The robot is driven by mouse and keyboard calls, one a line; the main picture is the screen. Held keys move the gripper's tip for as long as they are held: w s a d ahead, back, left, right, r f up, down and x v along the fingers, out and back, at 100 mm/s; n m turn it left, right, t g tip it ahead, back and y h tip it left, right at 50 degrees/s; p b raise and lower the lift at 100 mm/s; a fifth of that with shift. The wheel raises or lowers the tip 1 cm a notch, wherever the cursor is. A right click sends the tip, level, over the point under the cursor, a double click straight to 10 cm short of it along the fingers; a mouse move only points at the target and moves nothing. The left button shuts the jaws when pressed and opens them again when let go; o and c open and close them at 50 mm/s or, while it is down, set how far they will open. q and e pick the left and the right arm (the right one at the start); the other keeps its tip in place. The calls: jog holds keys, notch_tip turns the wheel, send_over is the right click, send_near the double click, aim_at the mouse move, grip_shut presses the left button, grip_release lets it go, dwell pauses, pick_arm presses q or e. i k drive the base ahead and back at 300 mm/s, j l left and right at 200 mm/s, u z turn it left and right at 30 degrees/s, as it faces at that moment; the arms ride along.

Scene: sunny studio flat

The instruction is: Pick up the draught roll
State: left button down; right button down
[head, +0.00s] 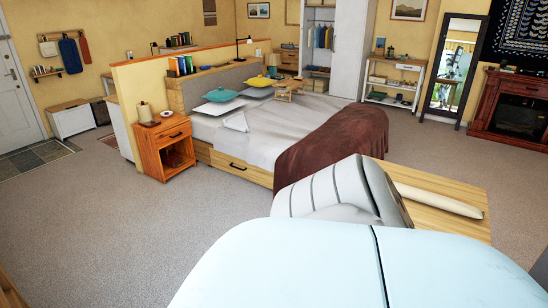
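A long cream-coloured roll (439,200), which looks like the draught roll, lies on a light wooden surface (462,228) at the right. Its left end is hidden behind a white and grey part that looks like my own arm. The roll's right end lies near the right edge of the wooden top. I see no fingertips of either gripper, and nothing visible is holding the roll.
A bed (262,128) with a brown blanket (335,143) stands beyond the wooden surface. An orange nightstand (165,147) is left of the bed. A fireplace (512,108) and a standing mirror (455,70) are at the right. Carpet (110,225) at the left is clear.

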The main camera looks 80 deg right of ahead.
aim_at(446, 203)
jog(key=z, duration=5)
jog(key=u, duration=1.4)
jog(key=i+j+z, duration=0.1)
jog(key=i+j, duration=0.2)
jog(key=i, duration=0.05)
